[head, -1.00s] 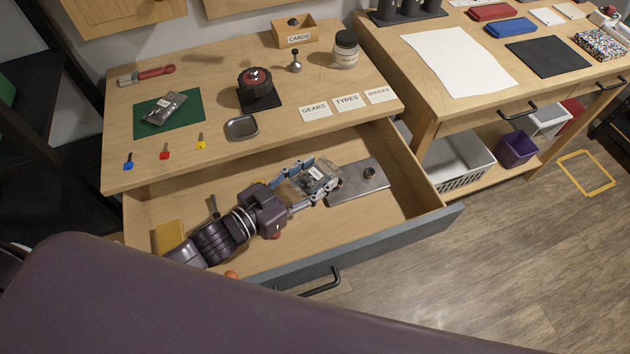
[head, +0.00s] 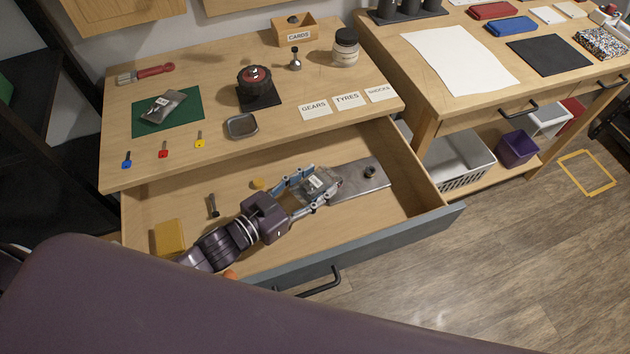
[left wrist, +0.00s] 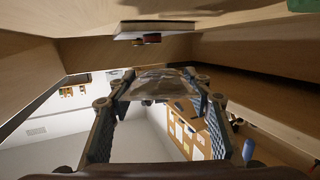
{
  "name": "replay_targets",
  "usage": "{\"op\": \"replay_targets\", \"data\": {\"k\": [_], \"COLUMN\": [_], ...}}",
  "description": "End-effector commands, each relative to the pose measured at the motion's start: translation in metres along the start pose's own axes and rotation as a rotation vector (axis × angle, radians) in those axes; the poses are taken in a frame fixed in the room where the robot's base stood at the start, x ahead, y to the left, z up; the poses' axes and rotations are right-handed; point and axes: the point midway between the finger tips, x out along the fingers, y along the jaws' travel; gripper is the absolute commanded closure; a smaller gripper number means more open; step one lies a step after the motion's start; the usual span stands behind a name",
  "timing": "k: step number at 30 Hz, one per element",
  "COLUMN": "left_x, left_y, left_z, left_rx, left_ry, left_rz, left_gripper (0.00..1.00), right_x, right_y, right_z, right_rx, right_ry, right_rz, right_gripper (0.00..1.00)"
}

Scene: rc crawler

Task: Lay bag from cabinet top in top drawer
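A clear bag with a pale label (head: 318,184) is between the fingertips of my left gripper (head: 316,189), inside the open top drawer (head: 375,230). The left gripper reaches in from the front left, and its fingers lie along both sides of the bag. In the left wrist view the bag (left wrist: 165,86) spans the gap between the two fingertips (left wrist: 161,90). My right gripper is not in view.
In the drawer are a metal plate (head: 350,188) at right, a yellow block (head: 169,238), a bolt (head: 212,206) and a small yellowish piece (head: 258,184). A metal dish (head: 241,126) and label cards (head: 347,101) line the cabinet top's front.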

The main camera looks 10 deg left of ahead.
Motion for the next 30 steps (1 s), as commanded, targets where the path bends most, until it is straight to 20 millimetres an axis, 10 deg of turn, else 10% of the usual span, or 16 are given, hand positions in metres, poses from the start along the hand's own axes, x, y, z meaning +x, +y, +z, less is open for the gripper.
{"op": "replay_targets", "data": {"k": [17, 30], "left_x": [-0.003, -0.073], "left_y": [0.0, 0.001], "left_z": [-0.009, -0.008], "left_rx": [0.002, -0.001], "left_ry": [-0.008, -0.009], "left_rz": [0.0, -0.001], "left_gripper": [0.36, 0.36], "right_x": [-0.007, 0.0], "right_y": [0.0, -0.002], "right_z": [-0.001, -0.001], "right_rx": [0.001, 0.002], "right_ry": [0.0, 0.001], "right_rz": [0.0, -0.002], "right_gripper": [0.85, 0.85]}}
